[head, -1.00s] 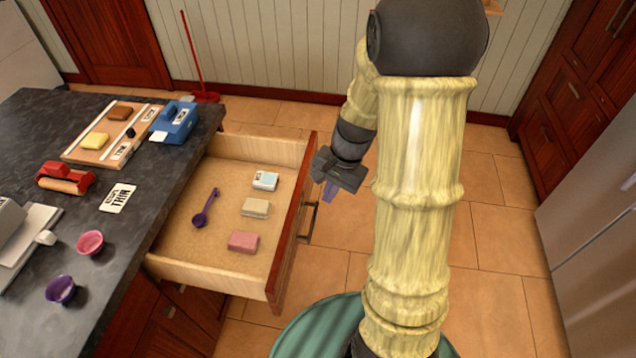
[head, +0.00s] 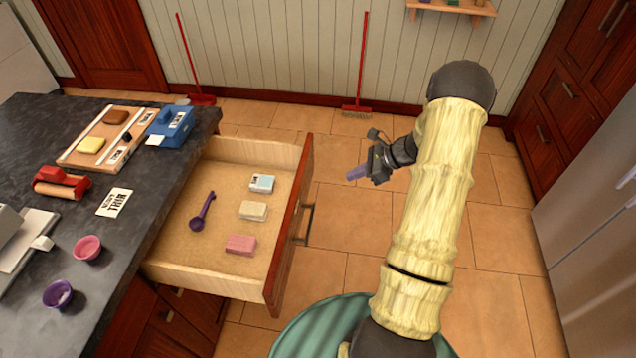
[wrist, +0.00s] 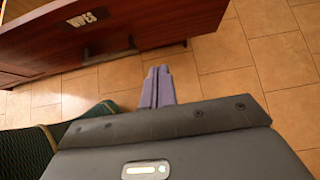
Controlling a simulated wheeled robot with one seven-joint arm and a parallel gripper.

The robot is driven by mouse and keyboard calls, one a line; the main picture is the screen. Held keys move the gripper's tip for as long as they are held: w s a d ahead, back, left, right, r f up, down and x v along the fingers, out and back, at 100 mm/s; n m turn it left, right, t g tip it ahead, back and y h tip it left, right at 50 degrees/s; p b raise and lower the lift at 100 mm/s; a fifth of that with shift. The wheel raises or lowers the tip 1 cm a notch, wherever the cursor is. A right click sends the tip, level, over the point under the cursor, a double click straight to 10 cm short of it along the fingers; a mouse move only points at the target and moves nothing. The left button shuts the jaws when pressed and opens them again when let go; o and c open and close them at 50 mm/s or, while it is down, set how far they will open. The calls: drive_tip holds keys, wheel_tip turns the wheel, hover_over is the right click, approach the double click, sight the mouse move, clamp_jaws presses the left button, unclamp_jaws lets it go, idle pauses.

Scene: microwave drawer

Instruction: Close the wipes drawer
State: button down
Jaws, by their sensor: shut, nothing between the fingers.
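The wipes drawer (head: 283,250) stands pulled out from the counter in the head view. It holds a purple spoon (head: 203,211), a white-and-blue box (head: 262,183), a cream block (head: 253,210) and a pink block (head: 241,245). Its dark handle (head: 305,225) is on the front. In the wrist view the red-brown drawer front (wrist: 150,22) shows a label reading WIPES (wrist: 82,20) and the handle (wrist: 140,52). My gripper (head: 353,173) is shut and empty, to the right of the drawer front and apart from it. Its purple fingers (wrist: 158,85) point toward the front in the wrist view.
A dark counter (head: 150,215) at left holds a blue dispenser (head: 170,127), a red roller (head: 62,184), a board (head: 100,138) and two cups. Open tiled floor (head: 335,265) lies right of the drawer. A broom (head: 360,75) leans on the back wall.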

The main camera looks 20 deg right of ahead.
sight(306, 187)
drive_tip(key=x, duration=0.4)
drive_tip(key=r+p+x, duration=0.1)
drive_tip(key=x, duration=0.3)
drive_tip(key=a+p+x, duration=0.1)
drive_tip(key=x, duration=0.3)
drive_tip(key=shift+w+a+r, duration=0.15)
drive_tip(key=shift+w+r, duration=0.05)
drive_tip(key=shift+w, duration=0.15)
drive_tip(key=shift+w+a+f, duration=0.1)
drive_tip(key=shift+w+a, duration=0.15)
drive_tip(key=shift+a, duration=0.2)
drive_tip(key=shift+w+a, duration=0.1)
drive_tip(key=shift+w, duration=0.05)
